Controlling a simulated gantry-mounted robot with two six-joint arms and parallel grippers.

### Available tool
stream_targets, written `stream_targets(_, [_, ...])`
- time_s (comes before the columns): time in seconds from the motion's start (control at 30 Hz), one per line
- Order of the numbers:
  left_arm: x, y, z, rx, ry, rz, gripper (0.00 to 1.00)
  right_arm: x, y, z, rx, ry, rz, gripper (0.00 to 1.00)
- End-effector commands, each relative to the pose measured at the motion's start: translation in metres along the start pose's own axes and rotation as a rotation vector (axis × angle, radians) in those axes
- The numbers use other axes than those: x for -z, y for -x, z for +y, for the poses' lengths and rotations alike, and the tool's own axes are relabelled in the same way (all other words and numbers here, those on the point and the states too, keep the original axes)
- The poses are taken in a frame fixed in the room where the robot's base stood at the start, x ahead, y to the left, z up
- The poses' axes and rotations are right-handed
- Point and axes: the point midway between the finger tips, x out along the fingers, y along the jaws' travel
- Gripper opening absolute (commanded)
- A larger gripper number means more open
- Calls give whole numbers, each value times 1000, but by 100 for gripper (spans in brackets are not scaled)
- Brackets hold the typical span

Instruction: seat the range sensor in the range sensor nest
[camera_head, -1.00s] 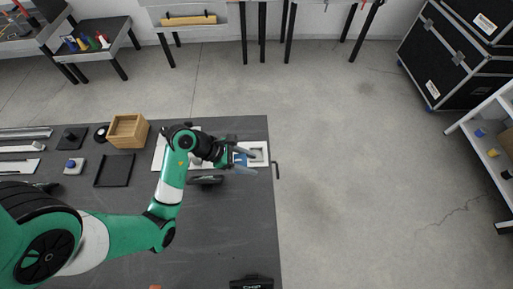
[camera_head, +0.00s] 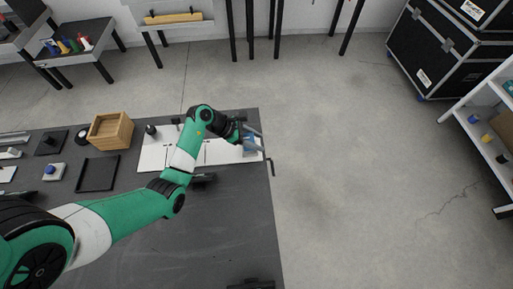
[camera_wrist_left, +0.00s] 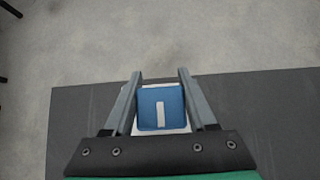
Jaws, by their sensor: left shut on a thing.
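The range sensor is a blue block (camera_head: 248,146) near the right end of a white plate on the dark table. My left gripper (camera_head: 253,140) is shut on it. In the left wrist view the blue block (camera_wrist_left: 161,108) sits between the two grey fingers (camera_wrist_left: 158,100), its face with a white bar towards the camera. A white surface (camera_wrist_left: 188,121) shows behind and around it, where the nest lies. The block covers most of the nest, so I cannot tell whether it is seated or just above it. My right gripper is not in view.
The white plate (camera_head: 220,157) lies along the table's back edge. A wooden box (camera_head: 110,130), a black tray (camera_head: 97,173) and a blue-topped part (camera_head: 53,171) stand to the left. The dark table (camera_head: 235,215) is largely clear in front. Open floor lies beyond its right edge.

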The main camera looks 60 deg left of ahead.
Motion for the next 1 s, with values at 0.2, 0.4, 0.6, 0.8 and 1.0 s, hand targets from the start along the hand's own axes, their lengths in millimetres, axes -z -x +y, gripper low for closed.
stream_targets(0.2, [4,-8,6,-1,0,-1,1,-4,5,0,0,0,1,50])
stream_targets(0.4, [26,-30,6,-1,1,0,1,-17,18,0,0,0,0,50])
stream_targets(0.6, [24,-28,6,-1,0,0,1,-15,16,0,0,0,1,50])
stream_targets(0.8, [27,-30,6,-1,0,0,66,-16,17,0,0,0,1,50])
stream_targets(1.0, [27,-30,6,-1,0,0,87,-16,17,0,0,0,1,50])
